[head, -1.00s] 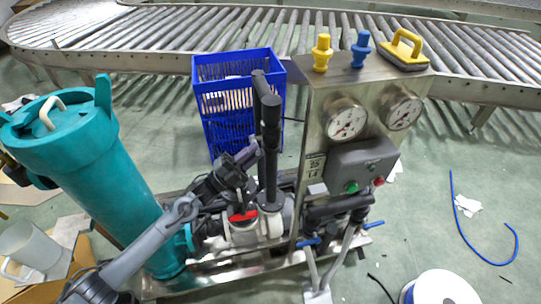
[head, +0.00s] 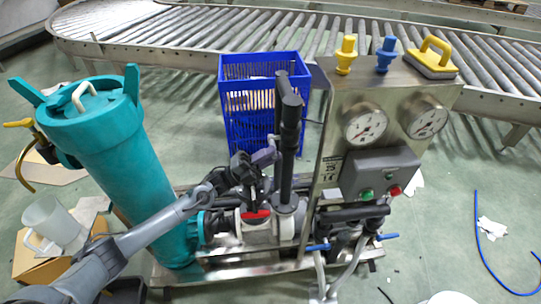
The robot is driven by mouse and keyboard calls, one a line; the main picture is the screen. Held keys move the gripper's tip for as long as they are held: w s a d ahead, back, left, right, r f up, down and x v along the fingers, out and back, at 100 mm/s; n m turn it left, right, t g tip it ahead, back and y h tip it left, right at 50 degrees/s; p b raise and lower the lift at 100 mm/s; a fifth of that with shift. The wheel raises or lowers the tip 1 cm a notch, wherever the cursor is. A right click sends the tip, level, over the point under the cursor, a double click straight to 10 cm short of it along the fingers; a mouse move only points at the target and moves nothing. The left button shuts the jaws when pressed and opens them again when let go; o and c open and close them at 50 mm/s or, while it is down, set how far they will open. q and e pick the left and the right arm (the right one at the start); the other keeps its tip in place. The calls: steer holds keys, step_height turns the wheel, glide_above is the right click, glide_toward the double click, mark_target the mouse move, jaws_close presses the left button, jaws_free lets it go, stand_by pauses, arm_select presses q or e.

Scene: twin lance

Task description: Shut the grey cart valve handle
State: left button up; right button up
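The cart valve (head: 257,229) is a pale grey body with a red band, low in the middle of the cart, left of the dark upright pipes. My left gripper (head: 262,172) is just above it, its arm coming in from the lower left. A small grey-purple piece (head: 265,157) shows at the gripper. I cannot tell whether it is the valve handle or part of the gripper. The dark fingers and stem overlap, so the grip and the handle's angle are unclear. My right gripper is not in view.
A teal filter housing (head: 127,160) stands left of the valve. Right of it are dark pipes (head: 289,135) and a steel gauge panel (head: 338,130). Blue handles (head: 318,247) sit low on the right. A blue crate (head: 245,100) and roller conveyor (head: 190,35) are behind.

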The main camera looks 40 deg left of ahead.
arm_select(q)
steer(key=o, duration=0.4)
steer(key=p+v, duration=0.2)
steer(key=v, duration=0.9)
steer(key=shift+r+p, duration=0.1)
steer(key=shift+p, duration=0.3)
